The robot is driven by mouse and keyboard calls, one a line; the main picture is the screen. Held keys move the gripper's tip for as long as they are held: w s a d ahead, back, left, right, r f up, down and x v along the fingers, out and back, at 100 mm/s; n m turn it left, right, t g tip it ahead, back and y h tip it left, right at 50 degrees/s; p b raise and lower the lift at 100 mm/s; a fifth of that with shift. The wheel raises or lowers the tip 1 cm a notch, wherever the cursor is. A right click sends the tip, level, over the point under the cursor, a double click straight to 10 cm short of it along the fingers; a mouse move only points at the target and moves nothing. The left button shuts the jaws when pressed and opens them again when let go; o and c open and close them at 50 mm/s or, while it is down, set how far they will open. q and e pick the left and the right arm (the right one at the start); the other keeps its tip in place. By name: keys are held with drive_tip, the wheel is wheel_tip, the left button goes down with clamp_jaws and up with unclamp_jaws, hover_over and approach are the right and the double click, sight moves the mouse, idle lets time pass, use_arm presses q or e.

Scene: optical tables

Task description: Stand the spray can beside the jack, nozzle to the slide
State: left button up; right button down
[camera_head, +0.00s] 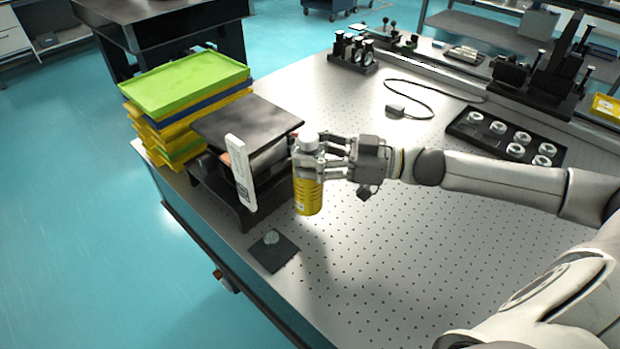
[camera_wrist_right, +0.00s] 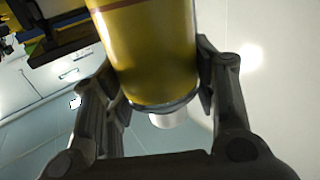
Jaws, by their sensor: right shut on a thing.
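The yellow spray can (camera_head: 308,194) with a pale cap is upright in the head view, close to the right side of the black jack (camera_head: 245,116). My right gripper (camera_head: 312,160) comes in from the right and is shut around its upper part. I cannot tell whether the can's base touches the table. In the right wrist view the can (camera_wrist_right: 150,50) fills the space between the fingers (camera_wrist_right: 160,95), with a white nub (camera_wrist_right: 168,118) at its end. The nozzle's direction is not clear. No slide is clearly identifiable. My left gripper is out of view.
A white upright panel (camera_head: 241,172) stands at the jack's front. Stacked green, blue and yellow trays (camera_head: 185,82) are behind it. A dark square plate (camera_head: 273,251) lies near the table's left edge. The perforated table (camera_head: 400,270) is clear in front; a parts tray (camera_head: 506,137) is right.

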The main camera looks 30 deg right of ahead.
drive_tip(key=f, duration=0.5)
drive_tip(key=shift+w+d+f, duration=0.2)
drive_tip(key=shift+f, duration=0.05)
drive_tip(key=c, duration=1)
unclamp_jaws()
drive_tip(key=shift+f, duration=0.1)
drive_tip(key=o, duration=0.4)
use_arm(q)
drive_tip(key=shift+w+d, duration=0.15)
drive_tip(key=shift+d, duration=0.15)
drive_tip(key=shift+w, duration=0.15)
